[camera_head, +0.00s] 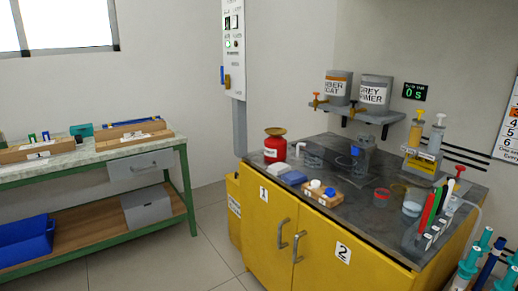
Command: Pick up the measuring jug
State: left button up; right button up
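No part of my left or right gripper shows in the head view. Several clear vessels stand on the dark top of the yellow cabinet, and I cannot tell for sure which is the measuring jug. A tall clear vessel (364,152) stands upright towards the back, below the wall shelf, with something blue at its front. A smaller clear cup (412,204) stands to the right, nearer the front edge. Another low clear vessel (313,158) is at the back left, beside a red can (275,147). No gripper touches any of them.
The yellow cabinet (272,222) has a dark worktop (357,212). Two tapped containers sit on the wall shelf (366,115). A green-framed bench (95,155) stands left; floor between is clear.

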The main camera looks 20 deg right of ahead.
aim_at(314, 151)
jog(key=i, duration=2.85)
jog(key=z, duration=1.5)
